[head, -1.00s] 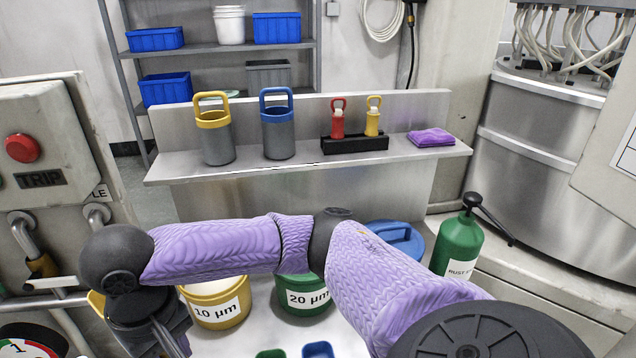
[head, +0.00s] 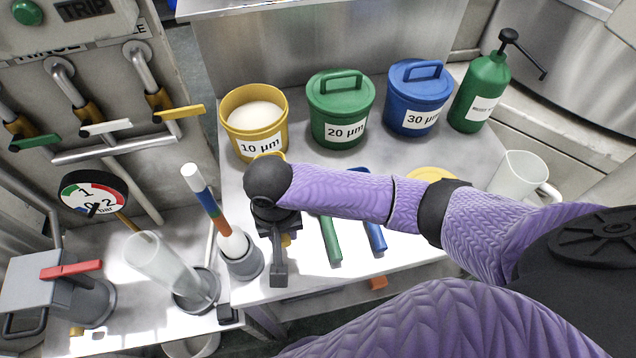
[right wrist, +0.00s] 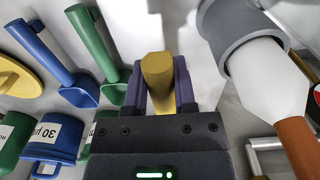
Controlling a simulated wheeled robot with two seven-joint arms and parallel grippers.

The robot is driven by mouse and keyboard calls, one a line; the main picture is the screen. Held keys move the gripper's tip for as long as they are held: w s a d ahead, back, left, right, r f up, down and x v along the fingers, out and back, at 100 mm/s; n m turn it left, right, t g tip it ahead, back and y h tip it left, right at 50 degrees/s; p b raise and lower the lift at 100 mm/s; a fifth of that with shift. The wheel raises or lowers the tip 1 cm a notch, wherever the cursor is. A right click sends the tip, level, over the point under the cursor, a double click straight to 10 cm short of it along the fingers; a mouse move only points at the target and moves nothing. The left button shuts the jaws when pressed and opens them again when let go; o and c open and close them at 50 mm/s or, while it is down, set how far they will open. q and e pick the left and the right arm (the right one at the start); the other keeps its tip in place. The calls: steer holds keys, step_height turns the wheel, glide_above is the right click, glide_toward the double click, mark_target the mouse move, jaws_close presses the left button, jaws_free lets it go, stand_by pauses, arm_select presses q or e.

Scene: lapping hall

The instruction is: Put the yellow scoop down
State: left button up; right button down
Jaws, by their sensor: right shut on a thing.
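My right gripper (head: 280,262) points down over the white table, left of the green and blue scoops. In the right wrist view its two fingers (right wrist: 159,85) are shut on the yellow scoop (right wrist: 157,70). The green scoop (head: 330,242) and the blue scoop (head: 375,236) lie side by side on the table. My left gripper is not in view.
An open yellow 10 µm tub (head: 258,146) and lidded green (head: 338,131) and blue (head: 412,118) tubs stand behind. A yellow lid (head: 430,174) lies partly behind my arm. A grey holder (head: 243,262) with a white-tipped tool and a clear cylinder (head: 163,262) stand left.

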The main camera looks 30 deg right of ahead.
mark_target(289, 254)
step_height(289, 254, down, 8)
steer(key=b, duration=0.3)
steer(key=shift+f, duration=0.1)
steer(key=shift+r, duration=0.2)
steer(key=shift+c, duration=2.1)
jaws_free()
steer(key=shift+f, duration=0.15)
step_height(289, 254, up, 12)
steer(key=p, duration=0.5)
steer(key=shift+f, duration=0.25)
steer(key=shift+r, duration=0.4)
